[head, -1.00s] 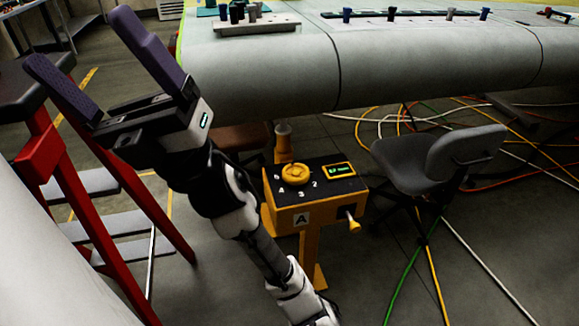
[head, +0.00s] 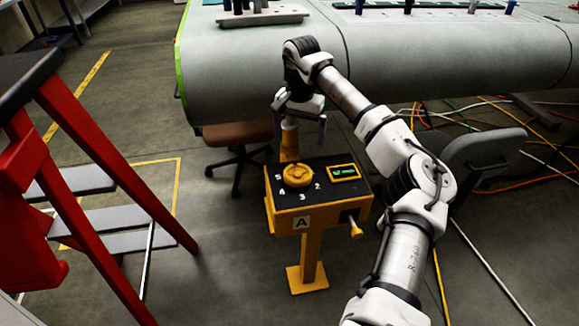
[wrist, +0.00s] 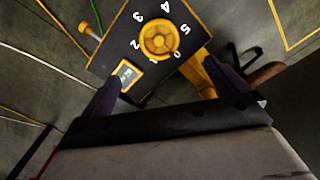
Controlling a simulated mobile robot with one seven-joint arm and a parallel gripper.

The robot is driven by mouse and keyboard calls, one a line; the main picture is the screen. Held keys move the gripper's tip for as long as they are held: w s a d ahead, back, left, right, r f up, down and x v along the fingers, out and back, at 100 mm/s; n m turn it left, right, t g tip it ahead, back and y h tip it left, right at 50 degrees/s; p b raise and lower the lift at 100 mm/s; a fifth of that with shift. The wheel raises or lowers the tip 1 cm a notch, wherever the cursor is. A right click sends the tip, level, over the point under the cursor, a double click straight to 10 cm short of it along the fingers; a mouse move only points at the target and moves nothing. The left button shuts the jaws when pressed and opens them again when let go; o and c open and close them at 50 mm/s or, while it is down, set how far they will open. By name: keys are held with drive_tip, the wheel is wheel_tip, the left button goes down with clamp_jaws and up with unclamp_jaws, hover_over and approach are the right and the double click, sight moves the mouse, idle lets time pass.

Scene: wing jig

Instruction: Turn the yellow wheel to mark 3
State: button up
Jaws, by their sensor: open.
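The wheel also shows in the wrist view (wrist: 159,40), upside down, with more of the numerals. Which mark the wheel points to is too small to tell. My gripper (head: 300,138) is above and behind the box, pointing down, open and empty. In the wrist view its dark fingers (wrist: 160,85) stand apart with the wheel beyond them, not touching it.
A small green-lit display (head: 344,172) sits right of the wheel, and a crank handle (head: 355,229) sticks out at the box's right. A large grey wing (head: 260,70) lies behind. Red steps (head: 120,150) stand left, a grey chair (head: 485,155) right, with cables on the floor.

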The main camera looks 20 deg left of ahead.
sight(298, 171)
wheel_tip(298, 171, down, 14)
drive_tip(key=shift+r+p, duration=0.1)
drive_tip(key=shift+p, duration=0.85)
drive_tip(key=c, duration=1)
